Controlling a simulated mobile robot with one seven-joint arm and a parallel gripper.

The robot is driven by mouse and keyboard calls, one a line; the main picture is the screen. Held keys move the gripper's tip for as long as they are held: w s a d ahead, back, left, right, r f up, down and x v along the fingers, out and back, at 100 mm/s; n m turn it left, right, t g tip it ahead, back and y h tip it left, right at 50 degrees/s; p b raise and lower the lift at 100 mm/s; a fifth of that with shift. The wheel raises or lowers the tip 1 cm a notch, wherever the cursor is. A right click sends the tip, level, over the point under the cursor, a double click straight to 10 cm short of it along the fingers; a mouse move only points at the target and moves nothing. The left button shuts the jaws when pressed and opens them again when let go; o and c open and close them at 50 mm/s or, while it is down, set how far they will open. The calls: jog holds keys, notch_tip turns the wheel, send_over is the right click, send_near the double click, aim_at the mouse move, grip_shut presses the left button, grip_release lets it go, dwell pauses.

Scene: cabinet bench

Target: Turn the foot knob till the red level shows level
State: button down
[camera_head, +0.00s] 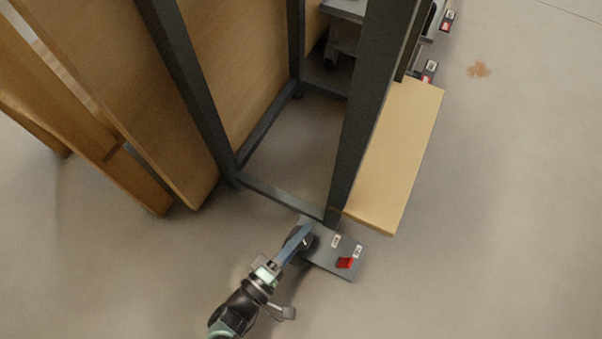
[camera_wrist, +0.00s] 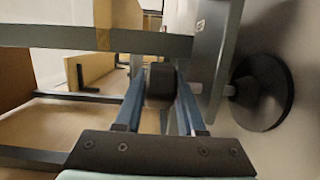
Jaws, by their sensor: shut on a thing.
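My gripper (camera_head: 303,234) reaches in from below to the near foot of the dark bench frame. In the wrist view its two blue fingers (camera_wrist: 161,92) are closed on a dark round foot knob (camera_wrist: 160,82), one finger on each side. The red level (camera_head: 345,263) sits on a grey plate (camera_head: 325,262) at the foot, to the right of the gripper. It is too small to read, and I cannot tell whether it shows level. In the head view the knob is mostly hidden by the gripper.
A dark metal frame (camera_head: 285,196) stands just behind the gripper. A pale wooden board (camera_head: 395,160) lies right of it, and wooden panels (camera_head: 110,95) stand at the left. A black round foot pad (camera_wrist: 263,92) is close on the right in the wrist view.

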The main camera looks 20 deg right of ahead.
jog(key=shift+a, duration=0.1)
dwell(0.3)
jog(key=c, duration=0.5)
grip_release()
jog(key=v, duration=1.3)
